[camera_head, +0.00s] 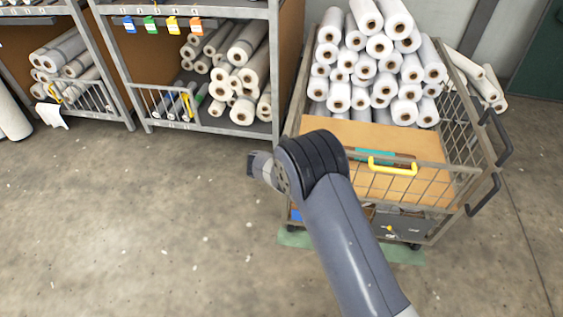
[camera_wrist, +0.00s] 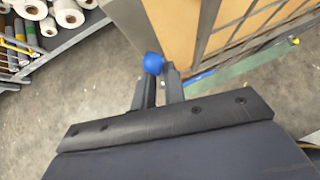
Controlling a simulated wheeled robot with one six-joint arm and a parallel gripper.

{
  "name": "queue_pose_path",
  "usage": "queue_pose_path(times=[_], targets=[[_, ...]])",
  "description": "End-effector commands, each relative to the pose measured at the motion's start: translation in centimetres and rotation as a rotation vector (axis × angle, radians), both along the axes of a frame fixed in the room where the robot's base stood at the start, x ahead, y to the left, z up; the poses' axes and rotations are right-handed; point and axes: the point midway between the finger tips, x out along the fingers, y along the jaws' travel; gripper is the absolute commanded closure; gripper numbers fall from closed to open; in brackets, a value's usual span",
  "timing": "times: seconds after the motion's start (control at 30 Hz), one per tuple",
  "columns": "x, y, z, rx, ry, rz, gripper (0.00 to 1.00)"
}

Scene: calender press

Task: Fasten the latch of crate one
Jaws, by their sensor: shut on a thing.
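My gripper (camera_wrist: 161,72) shows in the wrist view, with its two dark fingers close together at a blue knob (camera_wrist: 153,62). The jaws are shut on this knob, at the lower corner of a wire-sided cart (camera_wrist: 205,42). The fingers partly cover the knob, and its lever or latch parts are hidden. I cannot tell which part is labelled crate one.
The cart holds a stack of white rolls (camera_head: 378,45) above a brown board (camera_head: 385,140), with a yellow handle (camera_head: 392,166) at its front. Racks with rolls (camera_head: 238,75) stand at the back left. The concrete floor left of my arm is clear.

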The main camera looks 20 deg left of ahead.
Motion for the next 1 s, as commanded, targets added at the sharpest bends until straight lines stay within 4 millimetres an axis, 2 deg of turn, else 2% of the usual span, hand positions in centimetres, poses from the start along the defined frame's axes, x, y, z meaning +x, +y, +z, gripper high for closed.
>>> queue_pose_path(times=[0.07,0.1,0.33,0.67,0.77,1.0], targets=[[-0.1,0.0,-0.1,-0.003,0.0,0.004,1.0],[-0.1,0.0,-0.1,-0.003,0.0,0.004,0.85],[0.0,0.0,0.0,-0.001,0.0,0.002,0.67],[-0.4,0.1,0.4,0.001,0.0,0.002,0.67],[-1.2,0.1,1.2,0.001,-0.001,0.004,0.67],[-4.4,0.0,4.4,0.001,-0.002,0.004,0.67]])
